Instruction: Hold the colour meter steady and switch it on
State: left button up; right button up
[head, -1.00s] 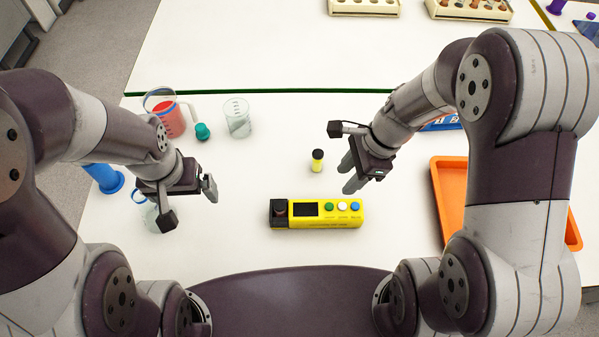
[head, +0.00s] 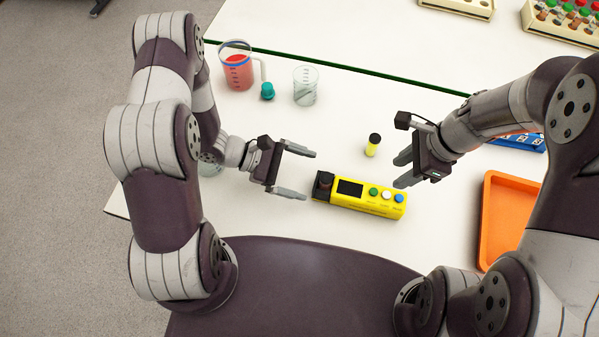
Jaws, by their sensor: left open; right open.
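A small yellow vial with a black cap (head: 373,145) stands behind the meter. A jug of red liquid (head: 237,68), a teal stopper (head: 268,92) and a glass beaker (head: 305,88) stand at the back left. An orange tray (head: 490,215) lies at the right.

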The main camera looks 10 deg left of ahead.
aim_at(319, 183)
pick_arm(q)
jog(key=x, duration=0.5)
jog(key=s+x, duration=0.1)
jog(key=x, duration=0.1)
jog(key=shift+d+r, duration=0.1)
jog(key=shift+d, duration=0.4)
jog(key=c, duration=1.4)
pick_arm(e)
jog(key=shift+s, duration=0.15)
pick_arm(q)
jog(key=shift+c, duration=0.2)
pick_arm(e)
grip_shut()
jog(key=shift+d, duration=0.1)
